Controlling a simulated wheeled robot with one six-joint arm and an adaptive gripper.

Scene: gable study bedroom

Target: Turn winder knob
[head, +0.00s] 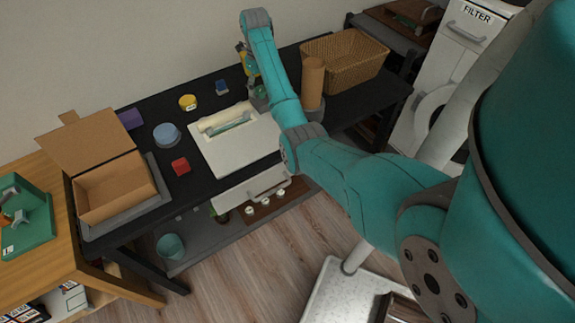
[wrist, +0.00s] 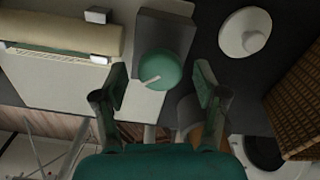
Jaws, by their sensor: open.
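The winder knob (wrist: 160,70) is a round green knob with a pale pointer mark, set on a grey block (wrist: 150,24) in the wrist view. The block stands at the right end of a white base (wrist: 135,100) that bears a cream roll (wrist: 65,33). My gripper (wrist: 160,88) is open, with one finger to the left and one to the right of the knob's lower side. Gaps show between both fingers and the knob; I cannot tell the height between them. In the head view the cream roll (head: 222,119) is visible, while my arm hides the knob.
A brown cylinder (head: 313,78) and a wicker basket (head: 345,60) stand right of the winder on the black table. A white round lid-like thing (wrist: 245,32) lies to the knob's right.

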